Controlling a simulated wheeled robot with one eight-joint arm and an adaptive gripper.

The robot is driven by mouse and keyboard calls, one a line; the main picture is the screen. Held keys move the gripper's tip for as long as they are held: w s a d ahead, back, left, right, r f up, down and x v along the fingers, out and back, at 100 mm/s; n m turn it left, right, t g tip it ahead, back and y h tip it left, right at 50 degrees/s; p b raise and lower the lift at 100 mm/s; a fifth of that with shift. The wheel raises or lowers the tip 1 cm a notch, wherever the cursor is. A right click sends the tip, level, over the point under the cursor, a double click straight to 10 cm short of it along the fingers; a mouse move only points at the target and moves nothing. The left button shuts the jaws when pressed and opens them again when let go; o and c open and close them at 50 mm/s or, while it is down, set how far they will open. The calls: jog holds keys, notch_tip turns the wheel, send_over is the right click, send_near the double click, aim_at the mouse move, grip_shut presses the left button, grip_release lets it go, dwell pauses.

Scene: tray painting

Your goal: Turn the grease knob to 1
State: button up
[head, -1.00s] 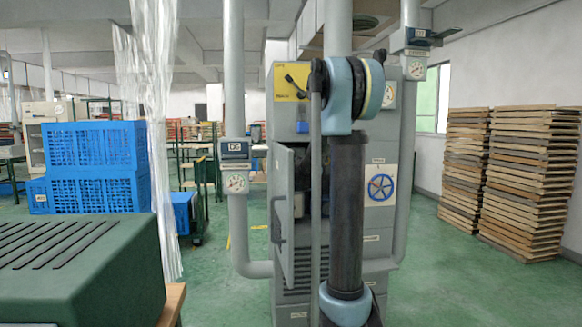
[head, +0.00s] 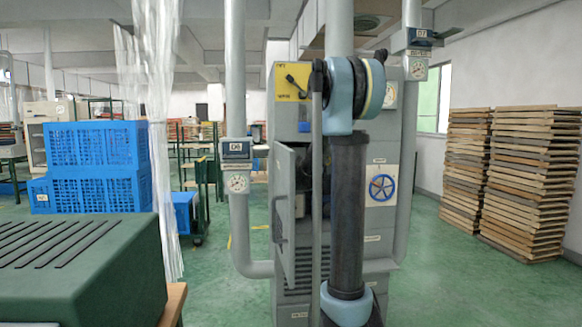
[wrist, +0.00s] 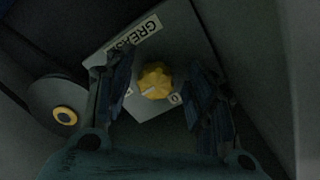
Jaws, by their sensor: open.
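The yellow grease knob (wrist: 155,82) sits on a light grey plate (wrist: 195,45) in the dim wrist view. A label reading GREASE (wrist: 138,34) appears upside down beside it. A small white mark (wrist: 176,98) is on the plate near the knob; I cannot read it surely. A pale line shows on the knob's face. My gripper (wrist: 158,76) is open, with one finger on each side of the knob. Whether the fingers touch it I cannot tell. In the head view my arm hides the gripper and the knob.
The grey cabinet (head: 378,150) has its door (head: 284,215) standing open at the left, with a dark inside. A round part with a yellow centre (wrist: 58,106) lies left of the plate. Grey pipes (head: 243,235) flank the cabinet. Green floor is clear toward the stacked trays (head: 530,170).

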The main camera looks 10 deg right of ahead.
jog(key=shift+s, duration=0.1)
jog(key=s, duration=1.1)
jog(key=shift+s+d, duration=0.25)
jog(key=shift+s, duration=0.05)
jog(key=shift+s, duration=0.1)
